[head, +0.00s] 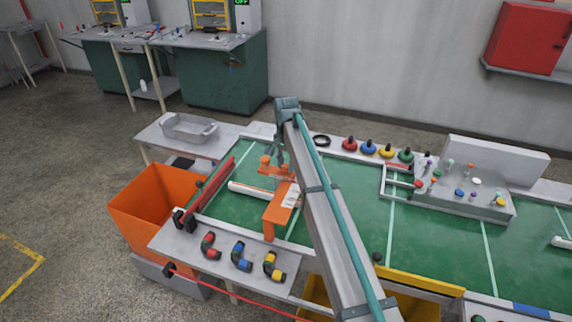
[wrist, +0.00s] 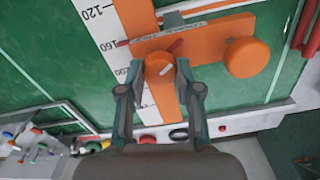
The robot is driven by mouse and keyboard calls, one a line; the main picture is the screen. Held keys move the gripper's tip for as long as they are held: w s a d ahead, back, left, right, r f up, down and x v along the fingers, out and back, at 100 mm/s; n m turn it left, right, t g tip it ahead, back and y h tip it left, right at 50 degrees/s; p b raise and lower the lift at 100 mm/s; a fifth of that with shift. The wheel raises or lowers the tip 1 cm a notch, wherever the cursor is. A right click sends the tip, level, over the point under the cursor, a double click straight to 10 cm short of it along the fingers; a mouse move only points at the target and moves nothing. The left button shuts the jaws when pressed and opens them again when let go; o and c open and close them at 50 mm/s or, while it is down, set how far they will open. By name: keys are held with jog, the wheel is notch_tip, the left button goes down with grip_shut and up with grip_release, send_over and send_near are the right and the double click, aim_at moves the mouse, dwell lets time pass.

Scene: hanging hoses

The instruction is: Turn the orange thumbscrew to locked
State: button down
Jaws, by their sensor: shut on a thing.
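In the head view my gripper (head: 277,156) reaches down onto the orange fixture, and the arm and fingers partly hide the thumbscrew there. A larger orange knob (wrist: 247,58) stands beside it on the same plate, outside the fingers.
A white scale (wrist: 105,30) with black numbers runs beside the orange bar (head: 280,208). An orange bin (head: 150,205) stands left of the green table. Several coloured knobs (head: 368,148) line the back edge. A grey panel block (head: 495,160) stands at right.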

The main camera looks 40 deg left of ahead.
aim_at(286, 165)
jog(key=shift+m, duration=0.4)
jog(key=c, duration=0.8)
grip_release()
jog(key=shift+r, duration=0.15)
notch_tip(286, 165, up, 12)
jog(key=shift+f, duration=0.1)
